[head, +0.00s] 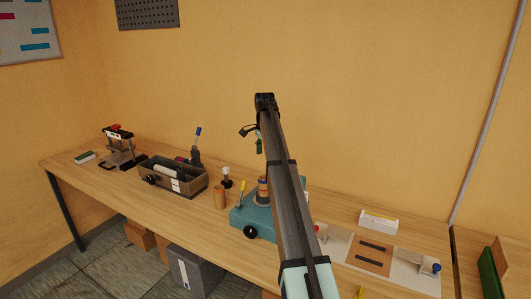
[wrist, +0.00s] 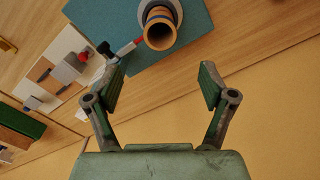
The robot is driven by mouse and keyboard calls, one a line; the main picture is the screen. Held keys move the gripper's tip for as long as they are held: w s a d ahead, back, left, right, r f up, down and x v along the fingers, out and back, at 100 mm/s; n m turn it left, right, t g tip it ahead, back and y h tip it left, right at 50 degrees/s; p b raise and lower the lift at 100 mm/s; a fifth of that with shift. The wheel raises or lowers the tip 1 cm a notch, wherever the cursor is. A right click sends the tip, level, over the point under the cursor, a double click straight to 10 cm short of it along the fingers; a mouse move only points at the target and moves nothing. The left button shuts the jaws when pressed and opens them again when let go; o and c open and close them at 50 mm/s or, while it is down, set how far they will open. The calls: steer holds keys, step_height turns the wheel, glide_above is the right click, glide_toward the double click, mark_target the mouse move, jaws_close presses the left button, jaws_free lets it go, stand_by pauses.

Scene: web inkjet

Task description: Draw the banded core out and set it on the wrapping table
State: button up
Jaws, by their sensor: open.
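The banded core (head: 263,187) looks like a short tan tube with orange and blue bands. It stands upright in a grey collar on a teal block (head: 241,214), partly hidden behind my arm in the head view. The wrist view shows its hollow open end (wrist: 160,31) at the top, with the teal block (wrist: 100,22) around it. My gripper (wrist: 162,84) is open and empty, its fingers spread apart and clear of the core. In the head view my gripper (head: 254,138) hangs above the block. I cannot tell for sure which surface is the wrapping table; a pale board with a brown square (head: 370,255) lies to the right.
A plain brown tube (head: 220,197) and a dark-knobbed piece (head: 226,180) stand left of the block. A white box (head: 378,220) stands behind the pale board. A red-tipped lever (wrist: 127,48) lies beside the core.

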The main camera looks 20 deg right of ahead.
mark_target(265, 188)
step_height(265, 188, down, 16)
steer(key=p, duration=0.4)
steer(key=shift+f+p, duration=0.15)
steer(key=shift+p, duration=0.15)
steer(key=c, duration=1.2)
